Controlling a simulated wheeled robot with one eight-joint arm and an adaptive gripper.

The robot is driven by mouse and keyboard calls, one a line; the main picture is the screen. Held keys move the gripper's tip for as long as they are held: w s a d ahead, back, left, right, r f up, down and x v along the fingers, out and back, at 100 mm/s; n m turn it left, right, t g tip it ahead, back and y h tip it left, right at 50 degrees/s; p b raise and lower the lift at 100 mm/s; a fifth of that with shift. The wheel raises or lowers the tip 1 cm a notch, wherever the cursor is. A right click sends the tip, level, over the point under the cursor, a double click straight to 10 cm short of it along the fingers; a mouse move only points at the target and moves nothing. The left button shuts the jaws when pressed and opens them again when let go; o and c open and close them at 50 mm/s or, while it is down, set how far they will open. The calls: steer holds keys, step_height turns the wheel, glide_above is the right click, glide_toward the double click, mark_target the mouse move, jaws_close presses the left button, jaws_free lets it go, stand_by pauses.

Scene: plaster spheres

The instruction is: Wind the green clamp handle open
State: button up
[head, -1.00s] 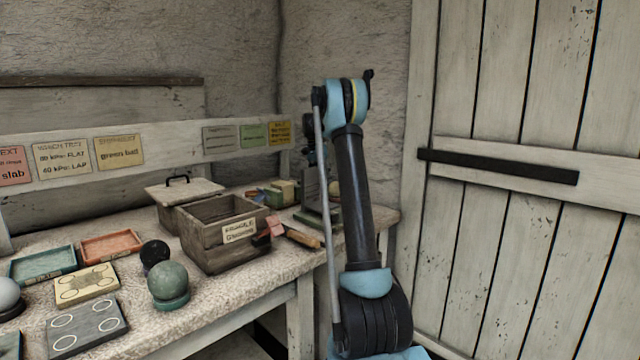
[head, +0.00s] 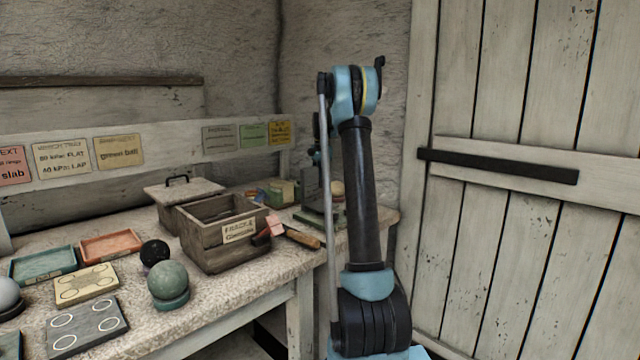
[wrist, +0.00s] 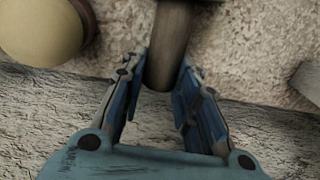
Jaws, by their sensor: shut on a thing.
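In the wrist view my gripper (wrist: 162,68) is shut on a dark brown round bar (wrist: 168,38), with one blue finger on each side of it. The bar runs up out of the top of the picture. It looks like the clamp's handle, but I see no green on it here. In the head view the clamp (head: 318,198) stands at the far right end of the bench, a dark upright on a green base (head: 312,218). My arm hides part of it, and its handle cannot be made out there.
A pale tan ball (head: 337,188) sits beside the clamp; it also shows in the wrist view (wrist: 38,28). A wooden box (head: 222,240), a wooden-handled tool (head: 302,238) and a green ball (head: 168,280) on a stand are further left. A plank door (head: 530,220) is at right.

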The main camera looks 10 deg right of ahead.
steer(key=t+y, duration=0.2)
steer(key=t, duration=0.1)
steer(key=shift+s+d+t+y, duration=0.2)
steer(key=shift+s+t+y, duration=0.05)
steer(key=shift+t+y, duration=0.15)
steer(key=t, duration=0.1)
steer(key=t+y, duration=0.2)
steer(key=shift+s+d+f, duration=0.1)
steer(key=shift+s+f, duration=0.1)
steer(key=shift+f, duration=0.05)
steer(key=shift+t+y, duration=0.3)
steer(key=shift+t, duration=0.1)
steer(key=o, duration=1.1)
steer(key=shift+c, duration=0.2)
steer(key=shift+r, duration=0.1)
step_height(320, 180, up, 10)
steer(key=shift+f, duration=0.2)
